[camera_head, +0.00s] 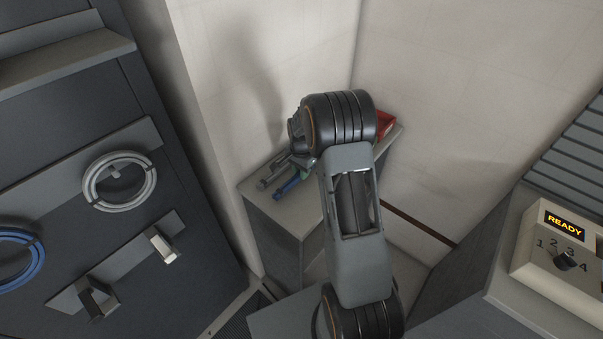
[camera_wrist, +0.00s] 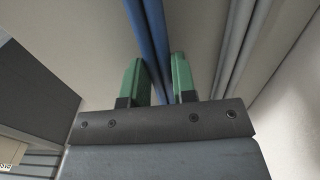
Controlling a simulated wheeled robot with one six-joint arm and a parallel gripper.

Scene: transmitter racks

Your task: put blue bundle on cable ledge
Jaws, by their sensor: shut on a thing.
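The blue bundle (camera_head: 291,185) is at the top of the grey corner cabinet (camera_head: 262,203), beside a grey bundle. In the wrist view, the blue bundle (camera_wrist: 150,35) runs between the green fingers of my gripper (camera_wrist: 158,78), which is shut on it. In the head view my gripper (camera_head: 304,168) is partly hidden by my wrist. Whether the bundle touches the cabinet top cannot be told. A bare grey ledge (camera_head: 62,62) projects from the dark rack at upper left. I cannot tell whether it is the cable ledge.
The grey bundle (camera_head: 270,180) lies close left of the blue one. A red tray (camera_head: 387,124) is at the cabinet's back right. Grey (camera_head: 119,181) and blue (camera_head: 18,258) coils hang on the left rack. A READY control box (camera_head: 558,240) stands right. Walls close the corner.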

